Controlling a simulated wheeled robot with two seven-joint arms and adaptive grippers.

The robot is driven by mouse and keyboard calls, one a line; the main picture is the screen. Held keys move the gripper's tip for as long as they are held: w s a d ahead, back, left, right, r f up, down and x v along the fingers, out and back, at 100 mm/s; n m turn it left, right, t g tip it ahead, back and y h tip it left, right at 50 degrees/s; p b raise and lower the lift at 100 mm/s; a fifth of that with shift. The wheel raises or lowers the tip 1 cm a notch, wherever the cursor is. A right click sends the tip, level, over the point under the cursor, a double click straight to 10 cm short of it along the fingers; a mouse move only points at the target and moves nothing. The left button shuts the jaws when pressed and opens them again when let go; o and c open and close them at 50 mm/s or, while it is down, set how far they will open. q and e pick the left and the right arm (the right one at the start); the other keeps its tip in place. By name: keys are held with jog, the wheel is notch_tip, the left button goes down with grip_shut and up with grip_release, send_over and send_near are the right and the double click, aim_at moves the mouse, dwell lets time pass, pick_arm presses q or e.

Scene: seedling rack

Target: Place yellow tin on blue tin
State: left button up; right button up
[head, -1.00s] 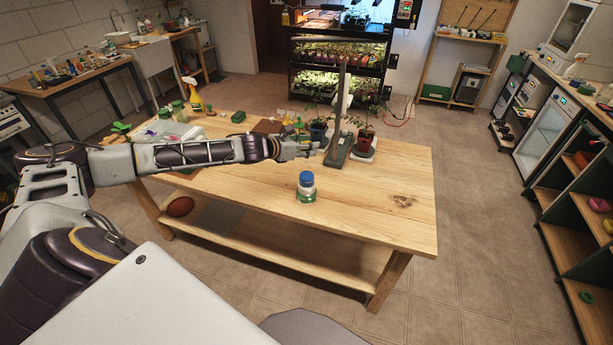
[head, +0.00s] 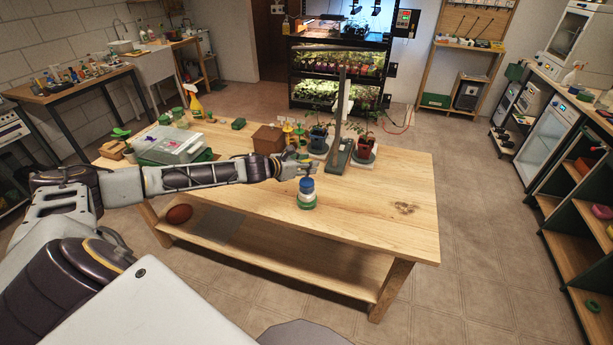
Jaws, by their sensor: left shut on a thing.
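The blue tin (head: 307,185) stands on the wooden table, on top of a pale band and a green base (head: 306,205). My left gripper (head: 304,167) is just behind and above the blue tin. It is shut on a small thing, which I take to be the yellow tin. Its fingers mostly hide that thing, and its colour is hard to make out at this size. I cannot tell whether it touches the blue tin. My right gripper is out of view.
Potted seedlings (head: 365,147) and an upright post on a dark green base (head: 339,155) stand close behind the gripper. A brown box (head: 268,139) and a clear-lidded tray (head: 168,145) are further left.

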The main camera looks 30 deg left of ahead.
aim_at(306, 181)
pick_arm(q)
jog(key=shift+f, duration=0.2)
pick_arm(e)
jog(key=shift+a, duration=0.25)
pick_arm(q)
jog(key=shift+f, duration=2.1)
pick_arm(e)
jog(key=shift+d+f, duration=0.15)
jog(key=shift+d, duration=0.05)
pick_arm(q)
jog(key=shift+f, duration=0.1)
